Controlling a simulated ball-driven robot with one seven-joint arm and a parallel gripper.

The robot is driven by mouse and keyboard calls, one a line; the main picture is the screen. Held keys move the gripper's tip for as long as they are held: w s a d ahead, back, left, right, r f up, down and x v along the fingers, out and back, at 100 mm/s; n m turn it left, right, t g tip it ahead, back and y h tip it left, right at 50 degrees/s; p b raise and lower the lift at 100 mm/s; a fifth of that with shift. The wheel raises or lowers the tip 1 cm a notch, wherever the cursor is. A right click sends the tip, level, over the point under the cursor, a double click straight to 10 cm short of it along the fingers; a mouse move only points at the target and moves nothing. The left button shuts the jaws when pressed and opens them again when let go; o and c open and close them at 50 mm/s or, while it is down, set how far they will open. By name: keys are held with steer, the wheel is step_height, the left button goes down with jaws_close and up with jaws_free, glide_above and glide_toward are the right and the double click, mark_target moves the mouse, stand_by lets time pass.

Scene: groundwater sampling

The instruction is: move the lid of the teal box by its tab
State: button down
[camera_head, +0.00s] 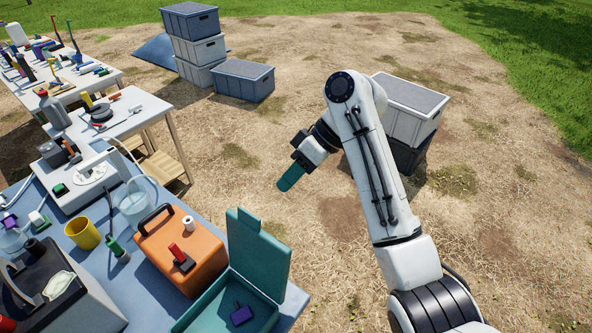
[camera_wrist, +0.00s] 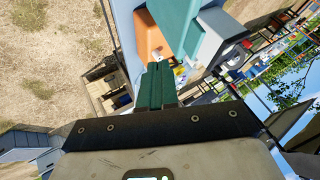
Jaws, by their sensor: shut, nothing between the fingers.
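The teal box (camera_head: 262,298) stands at the front right of the blue table. Its teal lid (camera_head: 260,258) is open and stands roughly upright, hinged to the box; a raised piece on its top edge may be the tab. The lid also shows at the top of the wrist view (camera_wrist: 176,22). A small purple item (camera_head: 241,315) lies inside the box. My gripper (camera_head: 288,180) is in the air beyond the lid, apart from it. Its teal fingers (camera_wrist: 156,72) are together and empty, pointing toward the table side.
An orange case (camera_head: 180,250) with a red-handled item on top stands left of the teal box. A yellow cup (camera_head: 82,233), a clear jug (camera_head: 135,208) and a dark case (camera_head: 70,300) crowd the table (camera_head: 165,195). Grey crates (camera_head: 243,80) stand on open ground behind.

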steer(key=s+a+f+p, duration=0.3)
steer(key=s+a, duration=0.1)
steer(key=a, duration=0.1)
steer(key=shift+a, duration=0.25)
steer(key=shift+f, duration=0.1)
